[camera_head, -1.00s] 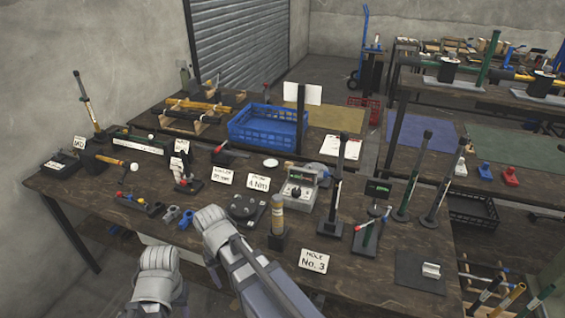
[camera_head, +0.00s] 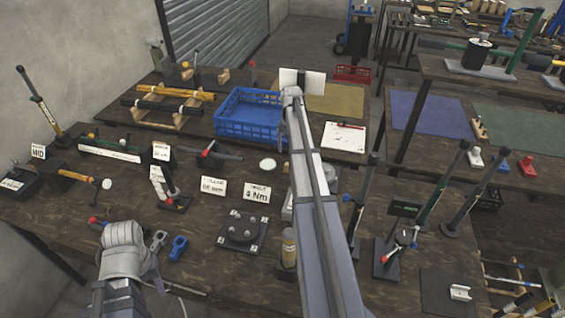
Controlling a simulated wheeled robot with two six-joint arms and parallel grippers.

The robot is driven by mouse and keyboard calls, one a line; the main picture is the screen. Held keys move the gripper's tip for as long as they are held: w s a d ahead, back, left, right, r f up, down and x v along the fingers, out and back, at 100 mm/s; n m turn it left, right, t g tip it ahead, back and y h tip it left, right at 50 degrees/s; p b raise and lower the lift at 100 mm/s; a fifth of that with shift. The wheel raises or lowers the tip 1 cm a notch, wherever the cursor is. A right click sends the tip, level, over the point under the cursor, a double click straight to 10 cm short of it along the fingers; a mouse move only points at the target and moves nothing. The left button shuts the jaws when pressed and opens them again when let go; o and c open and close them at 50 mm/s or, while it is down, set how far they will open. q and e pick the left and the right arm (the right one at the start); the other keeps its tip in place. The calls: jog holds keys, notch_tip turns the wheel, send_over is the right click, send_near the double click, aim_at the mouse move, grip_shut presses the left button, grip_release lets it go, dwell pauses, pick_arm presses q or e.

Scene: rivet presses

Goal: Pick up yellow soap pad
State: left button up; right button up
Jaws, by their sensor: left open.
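I cannot make out a yellow soap pad for certain. A tan cylinder (camera_head: 289,246) stands upright on a dark base beside my right arm. My left gripper (camera_head: 156,250) is at the lower left, low by the table's near edge, beside the blue clamp pieces (camera_head: 179,246). It is open, and I see nothing held; my grey wrist hides part of it. My right arm crosses the middle of the view, and its gripper is not visible.
A round black fixture (camera_head: 241,231), sign cards (camera_head: 257,195) and upright handled tools (camera_head: 363,195) crowd the bench. My right arm hides part of the grey meter. A dark pad (camera_head: 435,300) holds a white bracket.

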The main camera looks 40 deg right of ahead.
jog(key=shift+s+f, duration=0.1)
jog(key=shift+f, duration=0.1)
jog(key=shift+f+b, duration=1.1)
jog(key=shift+b, duration=0.25)
jog(key=shift+f, duration=0.1)
jog(key=f+b, duration=0.5)
jog(key=shift+w, duration=0.3)
grip_shut()
jog(key=shift+r, duration=0.2)
